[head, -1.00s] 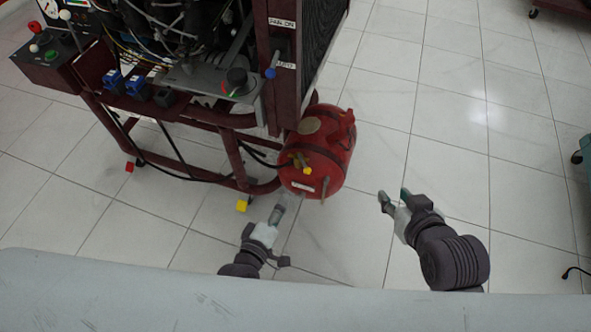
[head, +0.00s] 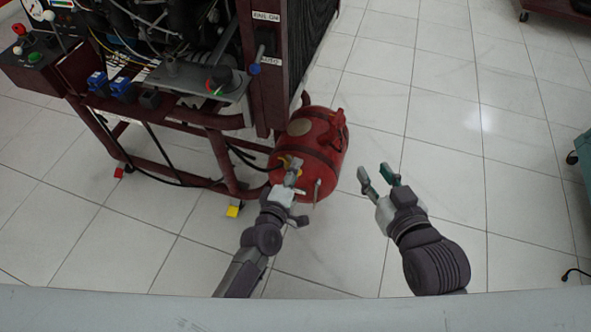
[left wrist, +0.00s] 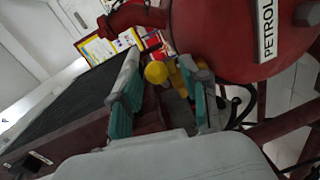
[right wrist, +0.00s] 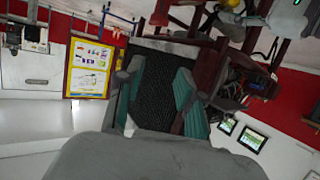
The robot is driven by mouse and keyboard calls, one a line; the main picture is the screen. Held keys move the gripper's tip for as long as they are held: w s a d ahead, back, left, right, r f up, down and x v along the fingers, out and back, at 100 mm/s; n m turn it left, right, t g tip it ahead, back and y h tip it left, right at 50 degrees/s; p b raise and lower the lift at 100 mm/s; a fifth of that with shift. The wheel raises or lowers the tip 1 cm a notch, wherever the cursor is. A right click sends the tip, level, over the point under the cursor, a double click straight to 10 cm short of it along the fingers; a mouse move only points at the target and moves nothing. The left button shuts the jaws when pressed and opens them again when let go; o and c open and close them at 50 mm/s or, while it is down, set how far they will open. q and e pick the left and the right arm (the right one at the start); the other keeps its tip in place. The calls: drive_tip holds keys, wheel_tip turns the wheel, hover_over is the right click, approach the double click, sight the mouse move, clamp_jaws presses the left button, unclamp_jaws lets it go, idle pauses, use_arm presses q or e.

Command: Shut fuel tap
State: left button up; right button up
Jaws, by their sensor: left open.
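The red petrol tank (head: 325,140) is at the foot of the engine trainer; its PETROL label shows in the left wrist view (left wrist: 266,30). The fuel tap (head: 282,162) on its front shows as a bit of yellow in the head view, mostly hidden by my left gripper (head: 293,172). In the left wrist view, the tap's yellow parts (left wrist: 157,72) appear between the open fingers of my left gripper (left wrist: 160,88); I cannot tell if they touch. My right gripper (head: 377,175) is open and empty, right of the tank.
The engine trainer's dark red frame (head: 222,155) stands left of the tank, with a control panel (head: 185,78) above and black hoses beside. A framed poster (right wrist: 88,68) hangs on the wall.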

use_arm(q)
drive_tip(key=shift+w+d+f, duration=0.1)
drive_tip(key=shift+w+d, duration=0.15)
drive_tip(key=shift+w, duration=0.45)
use_arm(e)
drive_tip(key=shift+w+a+r+t+y, duration=0.1)
drive_tip(key=shift+w+r+t+y, duration=0.15)
drive_tip(key=shift+r, duration=0.2)
drive_tip(key=shift+w+a+r+t+y, duration=0.1)
drive_tip(key=shift+w+r+t, duration=0.05)
drive_tip(key=shift+r+t, duration=0.25)
use_arm(q)
drive_tip(key=shift+c, duration=0.2)
clamp_jaws()
